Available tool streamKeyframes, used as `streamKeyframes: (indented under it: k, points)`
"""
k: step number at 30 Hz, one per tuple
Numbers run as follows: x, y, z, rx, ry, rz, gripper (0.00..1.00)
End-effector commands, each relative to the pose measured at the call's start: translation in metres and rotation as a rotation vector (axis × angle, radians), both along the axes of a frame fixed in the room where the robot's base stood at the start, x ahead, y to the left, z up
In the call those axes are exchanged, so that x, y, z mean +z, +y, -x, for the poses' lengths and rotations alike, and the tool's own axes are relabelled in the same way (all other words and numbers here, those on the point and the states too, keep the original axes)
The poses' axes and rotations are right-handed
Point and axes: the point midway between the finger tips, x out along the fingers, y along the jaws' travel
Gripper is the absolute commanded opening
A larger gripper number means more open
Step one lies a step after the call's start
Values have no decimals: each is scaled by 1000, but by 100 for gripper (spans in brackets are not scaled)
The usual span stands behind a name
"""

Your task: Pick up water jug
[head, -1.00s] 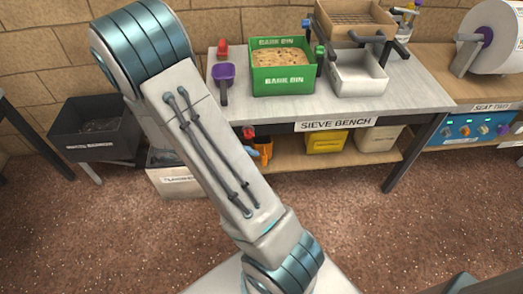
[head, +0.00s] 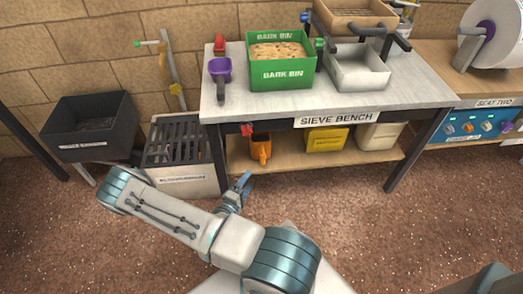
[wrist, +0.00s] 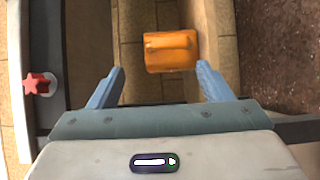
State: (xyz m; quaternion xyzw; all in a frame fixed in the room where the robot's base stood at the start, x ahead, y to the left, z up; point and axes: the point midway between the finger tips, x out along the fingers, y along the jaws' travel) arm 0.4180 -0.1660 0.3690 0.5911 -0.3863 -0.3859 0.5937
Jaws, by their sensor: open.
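An orange jug (head: 261,148) stands on the lower shelf of the sieve bench, near its left end. I take it to be the water jug. In the wrist view the orange jug (wrist: 171,51) lies ahead, between the lines of my two fingers and beyond their tips. My gripper (wrist: 160,82) is open with nothing between its blue fingers. In the head view my gripper (head: 240,188) is low in front of the shelf, below and a little left of the jug, apart from it.
A red star-shaped knob (wrist: 38,84) shows left in the wrist view; the bench top (head: 330,100) overhangs the shelf. A yellow bin (head: 327,139) sits right of the jug. A slatted crate (head: 180,150) stands left. The floor in front (head: 400,235) is clear.

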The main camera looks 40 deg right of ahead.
Motion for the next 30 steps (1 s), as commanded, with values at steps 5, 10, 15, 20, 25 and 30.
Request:
streamKeyframes:
  k: [5,10,15,20,25,30]
  points:
    - [-15,-5,-1,50,-1,-3,73]
    - [-17,-31,-13,50,-3,-2,73]
    - [-17,-60,-29,51,-3,-3,73]
    - [-16,-75,-37,52,-3,-4,73]
    - [-18,-86,-42,51,-3,-3,73]
    - [-21,-109,-52,51,-3,-2,73]
